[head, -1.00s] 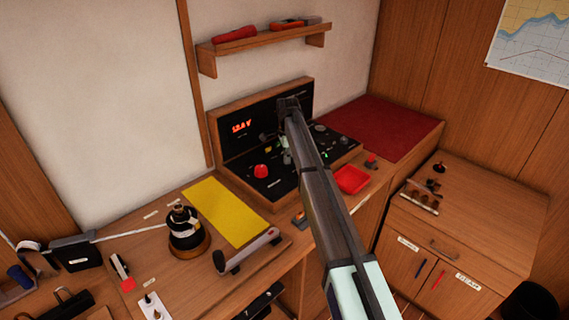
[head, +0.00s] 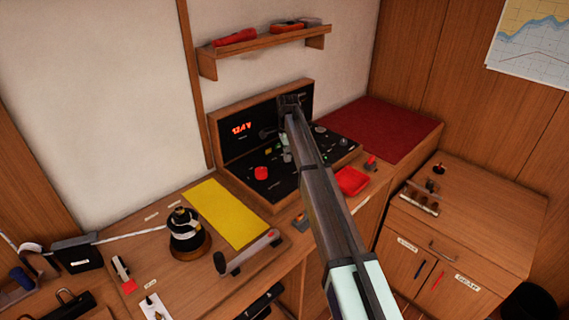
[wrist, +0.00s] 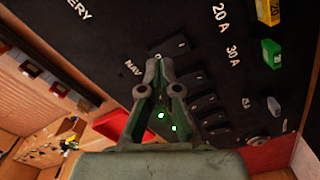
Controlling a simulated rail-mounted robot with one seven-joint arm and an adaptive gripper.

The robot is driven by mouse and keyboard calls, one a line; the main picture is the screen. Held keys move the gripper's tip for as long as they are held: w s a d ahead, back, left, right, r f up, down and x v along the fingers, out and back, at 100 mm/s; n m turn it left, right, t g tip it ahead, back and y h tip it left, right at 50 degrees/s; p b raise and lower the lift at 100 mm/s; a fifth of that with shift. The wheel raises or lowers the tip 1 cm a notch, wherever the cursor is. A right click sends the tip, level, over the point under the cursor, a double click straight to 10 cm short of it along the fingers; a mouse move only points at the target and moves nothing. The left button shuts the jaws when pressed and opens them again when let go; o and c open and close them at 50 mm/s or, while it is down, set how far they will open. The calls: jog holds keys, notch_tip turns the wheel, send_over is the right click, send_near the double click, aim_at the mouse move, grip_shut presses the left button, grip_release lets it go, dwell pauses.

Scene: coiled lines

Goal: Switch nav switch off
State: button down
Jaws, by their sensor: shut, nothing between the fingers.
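The black switch panel (head: 247,163) stands at the back of the bench in the head view, partly hidden by my arm. In the wrist view, a row of black rocker switches runs down the panel. The nav switch (wrist: 172,46) appears to be the top rocker, in line with the white NAV lettering (wrist: 133,67). My gripper (wrist: 157,60) is shut and empty, its tips at the lower left end of that rocker. I cannot tell whether they touch it. My fingers hide part of the panel; two green lights show between them.
Other rockers (wrist: 205,102) lie close beside my fingers. A red tray (head: 352,181) and a red knob (head: 261,173) show in the head view. A shelf (head: 265,52) hangs above the panel.

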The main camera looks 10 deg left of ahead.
aim_at(287, 166)
jog(key=shift+r+p, duration=0.85)
jog(key=shift+r, duration=1.4)
